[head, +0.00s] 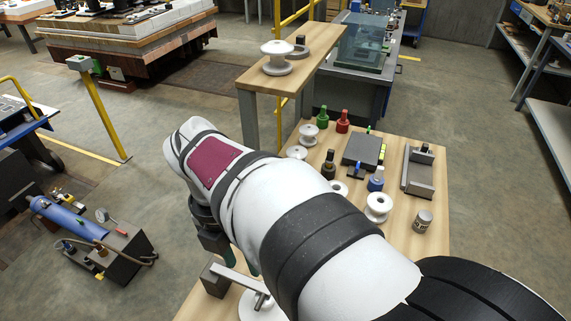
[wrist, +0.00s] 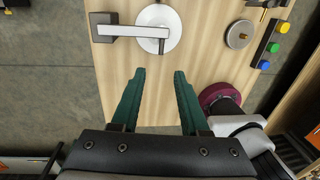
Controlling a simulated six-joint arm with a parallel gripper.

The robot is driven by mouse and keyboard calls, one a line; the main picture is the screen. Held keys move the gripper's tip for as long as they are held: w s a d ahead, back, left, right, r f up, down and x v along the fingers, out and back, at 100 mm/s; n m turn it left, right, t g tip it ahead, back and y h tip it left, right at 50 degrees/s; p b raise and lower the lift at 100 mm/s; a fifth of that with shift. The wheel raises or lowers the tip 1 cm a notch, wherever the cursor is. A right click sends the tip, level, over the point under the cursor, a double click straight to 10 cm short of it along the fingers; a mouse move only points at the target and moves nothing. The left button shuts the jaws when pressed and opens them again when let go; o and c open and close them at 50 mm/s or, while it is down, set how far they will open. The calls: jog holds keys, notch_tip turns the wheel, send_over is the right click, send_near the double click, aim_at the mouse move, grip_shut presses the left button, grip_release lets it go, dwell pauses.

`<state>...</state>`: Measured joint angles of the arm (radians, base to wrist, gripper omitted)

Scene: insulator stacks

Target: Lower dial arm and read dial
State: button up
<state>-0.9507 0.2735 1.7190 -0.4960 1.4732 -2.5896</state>
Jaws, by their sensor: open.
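In the wrist view a silver dial arm (wrist: 128,31) runs from a black block (wrist: 103,27) on the wooden bench to a round white disc (wrist: 170,19). The head view shows the same silver arm (head: 238,279), black block (head: 215,281) and part of the white disc (head: 249,308), partly behind my arm. I cannot make out a dial face or reading. My gripper (wrist: 159,75) is open and empty, its green fingers pointing toward the disc with bare wood between them. In the head view my own arm hides most of the gripper.
The wooden bench (head: 410,261) also holds white spools (head: 379,206), a grey can (head: 422,221), a dark box (head: 363,151) and green (head: 323,117) and red (head: 343,121) fittings. A raised shelf (head: 318,53) stands behind. A round metal piece (wrist: 238,35) lies right of the disc.

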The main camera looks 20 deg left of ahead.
jog(key=r, duration=0.3)
jog(key=shift+a+r, duration=0.2)
